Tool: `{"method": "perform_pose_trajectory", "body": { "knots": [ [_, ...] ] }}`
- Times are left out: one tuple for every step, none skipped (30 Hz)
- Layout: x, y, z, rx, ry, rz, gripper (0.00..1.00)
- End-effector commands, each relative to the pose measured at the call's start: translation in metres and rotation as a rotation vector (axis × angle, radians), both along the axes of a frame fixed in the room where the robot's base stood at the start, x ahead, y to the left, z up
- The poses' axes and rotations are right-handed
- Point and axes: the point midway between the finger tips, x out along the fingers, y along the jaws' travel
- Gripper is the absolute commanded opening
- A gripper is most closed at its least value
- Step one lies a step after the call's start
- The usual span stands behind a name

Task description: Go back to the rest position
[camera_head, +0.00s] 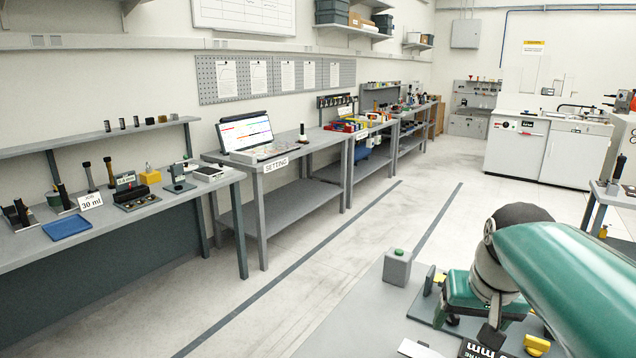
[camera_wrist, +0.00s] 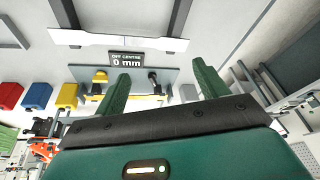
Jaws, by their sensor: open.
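My gripper (camera_wrist: 160,78) shows in the wrist view with its two green fingers wide apart and nothing between them. Beyond the fingers is a grey plate (camera_wrist: 183,76) with a yellow knob and a black knob on it. A dark sign (camera_wrist: 127,59) reading "OFF CENTRE 0 mm" stands behind the plate. In the head view my green arm reaches in from the right over a grey bench (camera_head: 350,318). Its wrist is bent down there, and the fingertips are hidden.
A grey box with a green button (camera_head: 397,267) stands on the near bench. Long workbenches (camera_head: 95,232) with instruments and a monitor (camera_head: 244,132) line the left wall. The floor aisle (camera_head: 330,250) between is clear. Red, blue and yellow bins (camera_wrist: 37,95) show in the wrist view.

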Motion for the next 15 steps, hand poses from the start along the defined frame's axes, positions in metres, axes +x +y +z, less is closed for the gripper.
{"method": "perform_pose_trajectory", "body": {
  "knots": [
    [-0.014, 0.013, -0.003, -0.006, -0.02, 0.025, 0.73],
    [-0.021, 0.02, -0.005, -0.009, -0.03, 0.038, 0.73],
    [-0.031, 0.028, -0.009, -0.014, -0.043, 0.054, 0.73],
    [-0.038, 0.035, -0.012, -0.018, -0.054, 0.068, 0.73],
    [-0.045, 0.041, -0.016, -0.022, -0.064, 0.081, 0.73],
    [-0.055, 0.048, -0.021, -0.027, -0.078, 0.099, 0.73],
    [-0.062, 0.054, -0.025, -0.03, -0.089, 0.112, 0.73],
    [-0.069, 0.058, -0.029, -0.034, -0.098, 0.123, 0.73],
    [-0.077, 0.064, -0.035, -0.039, -0.111, 0.139, 0.73],
    [-0.083, 0.068, -0.038, -0.043, -0.12, 0.15, 0.73],
    [-0.089, 0.071, -0.042, -0.046, -0.129, 0.159, 0.73],
    [-0.095, 0.075, -0.047, -0.049, -0.138, 0.171, 0.73],
    [-0.099, 0.078, -0.051, -0.052, -0.143, 0.178, 0.73],
    [-0.102, 0.08, -0.053, -0.054, -0.149, 0.184, 0.73],
    [-0.105, 0.082, -0.056, -0.056, -0.154, 0.19, 0.73]
  ]
}}
